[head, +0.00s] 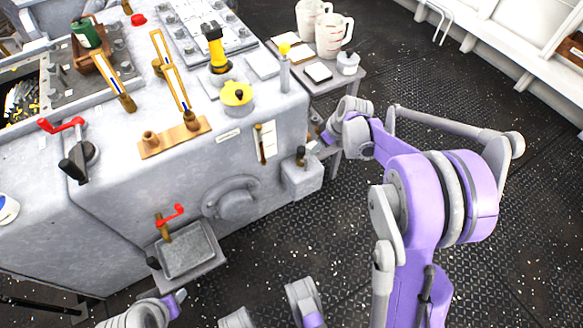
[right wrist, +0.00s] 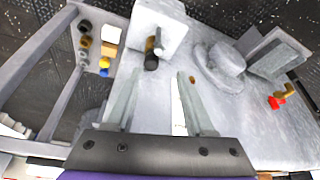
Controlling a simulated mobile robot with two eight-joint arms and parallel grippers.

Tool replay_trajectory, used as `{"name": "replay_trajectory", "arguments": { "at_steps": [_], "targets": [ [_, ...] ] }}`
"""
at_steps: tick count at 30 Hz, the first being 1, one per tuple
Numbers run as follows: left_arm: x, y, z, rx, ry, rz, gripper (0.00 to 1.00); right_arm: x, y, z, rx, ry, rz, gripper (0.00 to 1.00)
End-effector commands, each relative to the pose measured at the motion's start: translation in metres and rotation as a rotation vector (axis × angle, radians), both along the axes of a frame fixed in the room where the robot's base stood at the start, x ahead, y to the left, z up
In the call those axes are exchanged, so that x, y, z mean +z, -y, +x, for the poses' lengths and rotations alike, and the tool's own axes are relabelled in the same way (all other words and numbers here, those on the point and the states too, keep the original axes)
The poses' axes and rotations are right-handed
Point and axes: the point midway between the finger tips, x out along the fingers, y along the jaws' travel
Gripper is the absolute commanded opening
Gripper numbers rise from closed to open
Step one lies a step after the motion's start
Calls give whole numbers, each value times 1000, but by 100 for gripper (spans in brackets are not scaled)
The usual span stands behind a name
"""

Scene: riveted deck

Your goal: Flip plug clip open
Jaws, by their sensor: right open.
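A grey box (head: 302,176) juts from the machine's side, with a dark plug-like piece with a brown part (head: 300,156) on top. I take this piece for the plug clip; its exact position is too small to read. In the right wrist view the box (right wrist: 160,22) lies beyond my fingers, and the dark and brown piece (right wrist: 152,56) shows just past the fingertips, apart from them. My right gripper (right wrist: 158,74) is open and empty. In the head view its fingers are hard to make out beside the machine's corner. My left gripper is not clearly in view.
The grey machine (head: 110,200) carries a round hub (head: 234,198), a tray (head: 186,252) and a red-handled lever (head: 66,124). A side table (head: 340,82) with white jugs (head: 330,36) stands behind my right arm. The dark deck (head: 330,240) is open at the right.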

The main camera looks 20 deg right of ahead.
Motion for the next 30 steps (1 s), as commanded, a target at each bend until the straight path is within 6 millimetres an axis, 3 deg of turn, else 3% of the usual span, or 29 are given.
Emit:
{"name": "replay_trajectory", "arguments": {
  "at_steps": [7, 21, 30],
  "targets": [
    [-5, 0, 1, 0, -1, 0, 50, -8, 11, 5, -40, 2, 1, 54],
    [-32, 0, 5, 0, -9, 0, 50, -84, -1, 35, -37, 2, 1, 54],
    [-36, 0, 5, 0, -10, 0, 50, -100, -3, 41, -38, 2, 0, 54]
  ]
}}
